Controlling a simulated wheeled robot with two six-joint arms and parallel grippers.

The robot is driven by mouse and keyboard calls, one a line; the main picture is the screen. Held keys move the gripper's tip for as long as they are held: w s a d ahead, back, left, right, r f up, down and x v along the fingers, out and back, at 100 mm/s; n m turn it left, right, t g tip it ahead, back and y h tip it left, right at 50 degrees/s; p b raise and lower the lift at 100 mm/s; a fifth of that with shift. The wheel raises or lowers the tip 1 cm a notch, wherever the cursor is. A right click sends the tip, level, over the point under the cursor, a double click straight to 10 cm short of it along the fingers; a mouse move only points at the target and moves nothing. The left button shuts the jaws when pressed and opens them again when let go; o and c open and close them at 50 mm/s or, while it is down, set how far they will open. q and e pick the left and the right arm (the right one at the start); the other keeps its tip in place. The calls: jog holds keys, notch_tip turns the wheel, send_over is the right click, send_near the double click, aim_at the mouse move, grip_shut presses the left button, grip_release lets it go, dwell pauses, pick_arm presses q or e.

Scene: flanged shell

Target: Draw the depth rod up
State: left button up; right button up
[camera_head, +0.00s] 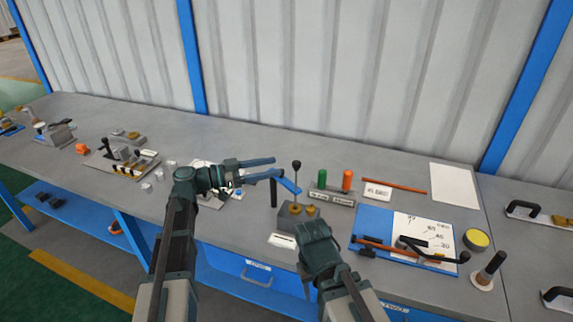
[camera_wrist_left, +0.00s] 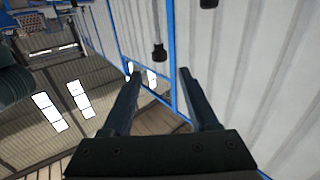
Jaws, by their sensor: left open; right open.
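A thin upright rod with a black knob (camera_head: 297,165) rises from a small grey block (camera_head: 291,217) with brass-coloured parts; it looks like the depth rod. My left gripper (camera_head: 283,171) is open, its two fingers pointing right, with the tips close to the left of the rod and apart from the knob. In the left wrist view a dark knob (camera_wrist_left: 159,53) shows beyond the open fingers, with nothing held between them. A short black upright piece (camera_head: 273,193) stands left of the block. My right gripper (camera_head: 316,236) is low in front of the block, its fingers mostly hidden.
A holder with green and orange handles (camera_head: 333,196) stands right of the rod. A blue board (camera_head: 373,217) with a marked sheet and tools lies further right. Several small fixtures (camera_head: 122,160) stand at the left. The back of the bench is mostly clear before the corrugated wall.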

pick_arm(q)
jog(key=shift+v, duration=1.3)
jog(key=s+d+f+n+g+y, duration=0.5)
jog(key=s+d+f+y, duration=0.4)
jog(key=s+f, duration=0.5)
jog(key=s+a+f+n+g+y, duration=0.1)
jog(key=s+a+f+n+y, duration=0.3)
jog(key=s+f+y, duration=0.4)
jog(key=shift+s+a+n+y, duration=0.3)
jog(key=shift+s+n+y, duration=0.15)
jog(key=shift+n+y, duration=0.25)
